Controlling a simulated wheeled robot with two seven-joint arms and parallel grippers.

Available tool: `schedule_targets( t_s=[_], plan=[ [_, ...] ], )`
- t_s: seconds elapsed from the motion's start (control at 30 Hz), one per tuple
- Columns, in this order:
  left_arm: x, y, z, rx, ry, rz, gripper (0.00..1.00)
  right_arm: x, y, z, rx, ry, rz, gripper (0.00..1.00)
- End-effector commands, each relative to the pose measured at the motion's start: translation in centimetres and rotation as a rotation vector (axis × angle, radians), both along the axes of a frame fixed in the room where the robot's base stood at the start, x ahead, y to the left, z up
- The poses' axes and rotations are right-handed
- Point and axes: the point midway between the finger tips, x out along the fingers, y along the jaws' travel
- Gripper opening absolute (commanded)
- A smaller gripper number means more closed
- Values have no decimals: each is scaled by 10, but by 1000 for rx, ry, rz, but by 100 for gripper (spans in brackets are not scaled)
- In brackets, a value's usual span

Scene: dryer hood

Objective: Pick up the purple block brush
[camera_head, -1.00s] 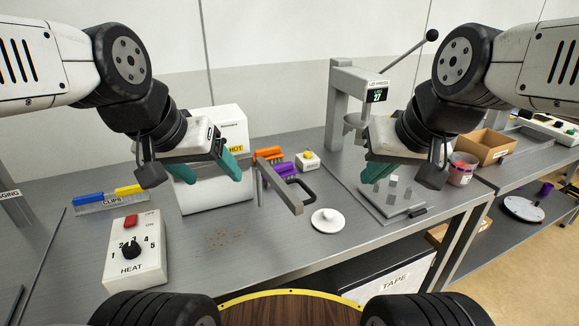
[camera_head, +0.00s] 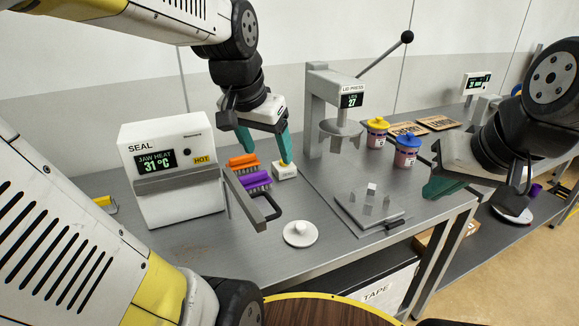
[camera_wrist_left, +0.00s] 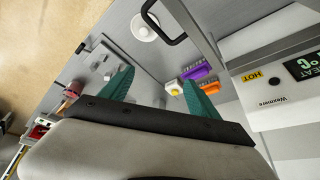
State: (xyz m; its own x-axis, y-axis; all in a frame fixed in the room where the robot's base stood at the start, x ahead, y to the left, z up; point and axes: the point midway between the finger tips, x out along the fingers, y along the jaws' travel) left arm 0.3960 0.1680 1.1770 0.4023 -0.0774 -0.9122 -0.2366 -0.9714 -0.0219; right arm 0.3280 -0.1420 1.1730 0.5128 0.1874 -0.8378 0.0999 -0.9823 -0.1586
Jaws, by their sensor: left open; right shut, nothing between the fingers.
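The purple block brush (camera_head: 254,182) lies on the grey bench between the heat sealer and the lid press, just in front of an orange block brush (camera_head: 243,162). In the left wrist view the purple brush (camera_wrist_left: 194,75) shows beside the orange one (camera_wrist_left: 209,88). My left gripper (camera_head: 266,158) is open and empty, with green fingers above and behind the brushes; one fingertip is close to the white yellow-button box. My right gripper (camera_head: 440,188) is shut and empty, to the right of the lid press plate.
The sealer (camera_head: 172,170) stands left of the brushes, its dark handle (camera_head: 265,208) reaching in front of them. A white button box (camera_head: 285,170) is close on their right. A white round lid (camera_head: 300,234) lies nearer. The lid press (camera_head: 330,110) and two jars (camera_head: 376,132) are to the right.

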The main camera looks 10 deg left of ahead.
Motion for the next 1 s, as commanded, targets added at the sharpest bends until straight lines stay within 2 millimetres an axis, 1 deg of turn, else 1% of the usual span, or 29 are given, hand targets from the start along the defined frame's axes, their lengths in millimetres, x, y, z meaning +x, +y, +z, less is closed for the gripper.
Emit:
schedule_targets(
  t_s=[0.27,0.37,0.43,0.57,0.6,0.67,0.7,0.8,0.9,1.0],
  plan=[
    [43,17,-10,87,76,-94,71,0,0,0,0,0,0,0],
    [66,27,-20,122,118,-148,71,0,0,0,0,0,0,0],
    [87,37,-30,149,154,-195,71,0,0,0,0,0,0,0],
    [126,59,-57,188,226,-300,71,0,0,0,0,0,0,0],
    [138,66,-67,195,247,-333,71,0,0,0,0,0,0,0],
    [154,77,-84,205,277,-381,71,0,0,0,0,0,0,0],
    [163,84,-95,206,296,-411,71,0,0,0,0,0,0,0],
    [183,101,-122,207,334,-481,71,0,0,0,0,0,0,0],
    [196,114,-144,203,360,-531,71,0,0,0,0,0,0,0],
    [203,121,-158,200,374,-563,71,0,0,0,0,0,0,0]
  ],
)
